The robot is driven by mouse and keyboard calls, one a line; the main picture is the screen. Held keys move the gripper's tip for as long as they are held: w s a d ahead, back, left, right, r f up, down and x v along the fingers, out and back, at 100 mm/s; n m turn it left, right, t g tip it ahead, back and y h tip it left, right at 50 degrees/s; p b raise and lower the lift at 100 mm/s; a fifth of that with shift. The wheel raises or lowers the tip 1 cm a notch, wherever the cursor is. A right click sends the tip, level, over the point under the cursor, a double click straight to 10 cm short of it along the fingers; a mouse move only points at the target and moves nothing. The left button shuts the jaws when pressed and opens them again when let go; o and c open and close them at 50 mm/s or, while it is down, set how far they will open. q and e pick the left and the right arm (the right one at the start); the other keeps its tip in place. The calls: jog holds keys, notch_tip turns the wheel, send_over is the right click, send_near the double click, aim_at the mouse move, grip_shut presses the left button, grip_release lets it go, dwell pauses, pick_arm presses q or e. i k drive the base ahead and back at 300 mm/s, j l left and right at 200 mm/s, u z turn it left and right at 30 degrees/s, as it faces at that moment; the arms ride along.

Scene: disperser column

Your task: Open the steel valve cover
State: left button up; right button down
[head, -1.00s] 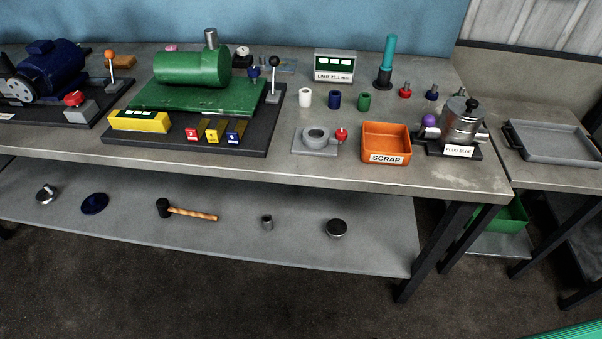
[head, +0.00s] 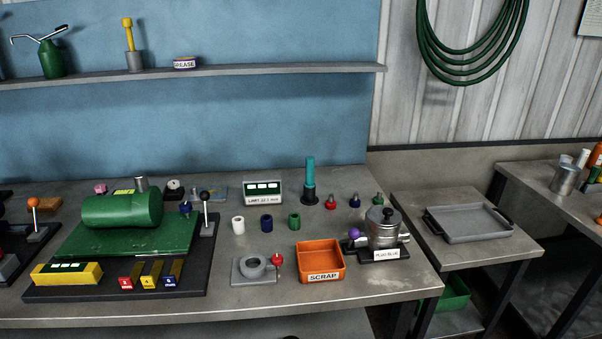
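The steel valve (head: 383,232) is a shiny round body on a dark base at the right end of the workbench. The cover looks closed. Neither of my grippers shows in the head view.
An orange scrap bin (head: 320,262) stands just left of the valve. A grey fixture with a red knob (head: 277,259) is further left. A grey tray (head: 468,223) lies on a side table to the right. A green machine (head: 122,209) fills the bench's left.

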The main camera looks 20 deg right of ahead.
aim_at(381, 220)
jog(key=l+z, duration=0.15)
jog(key=z, duration=0.95)
